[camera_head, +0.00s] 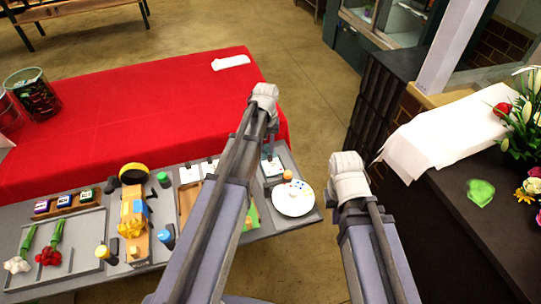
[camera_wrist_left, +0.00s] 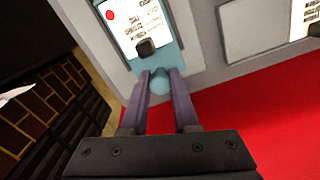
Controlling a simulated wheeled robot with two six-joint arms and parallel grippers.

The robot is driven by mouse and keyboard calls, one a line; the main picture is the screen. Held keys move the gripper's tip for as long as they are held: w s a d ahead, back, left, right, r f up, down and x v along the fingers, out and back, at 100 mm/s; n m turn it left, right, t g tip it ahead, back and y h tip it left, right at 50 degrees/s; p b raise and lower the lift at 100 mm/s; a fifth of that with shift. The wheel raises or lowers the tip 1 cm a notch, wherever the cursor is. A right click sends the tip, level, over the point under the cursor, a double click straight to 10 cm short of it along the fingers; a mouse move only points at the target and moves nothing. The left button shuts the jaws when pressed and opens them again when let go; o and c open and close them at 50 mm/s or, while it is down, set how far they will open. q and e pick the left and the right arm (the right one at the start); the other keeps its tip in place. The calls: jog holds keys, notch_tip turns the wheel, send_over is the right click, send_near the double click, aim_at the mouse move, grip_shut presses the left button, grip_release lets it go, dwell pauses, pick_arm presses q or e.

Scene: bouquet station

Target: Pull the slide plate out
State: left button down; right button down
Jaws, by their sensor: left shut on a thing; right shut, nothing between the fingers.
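The slide plate (camera_wrist_left: 167,58) is a teal plate at the top of the left wrist view, carrying a white printed card with a red dot and a black block. A round teal knob (camera_wrist_left: 159,82) stands at its near end. My left gripper (camera_wrist_left: 160,76) is shut on this knob, one purple finger on each side. In the head view the slide plate (camera_head: 272,168) lies at the right part of the grey station table, below my left arm's raised joint. My right arm stands right of the table; its fingers are hidden.
A white round plate with coloured dots (camera_head: 293,198) sits at the table's right end, an orange cap (camera_head: 288,175) beside it. A tray (camera_head: 60,252) with flowers is at the left. The red-covered table (camera_head: 120,110) lies behind. Bare floor separates the dark counter (camera_head: 450,215).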

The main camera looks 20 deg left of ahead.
pick_arm(q)
jog(key=shift+s, duration=0.1)
jog(key=c, duration=0.7)
grip_release()
jog(key=shift+r, duration=0.15)
notch_tip(320, 180, up, 8)
jog(key=p, duration=0.8)
jog(key=shift+f, duration=0.2)
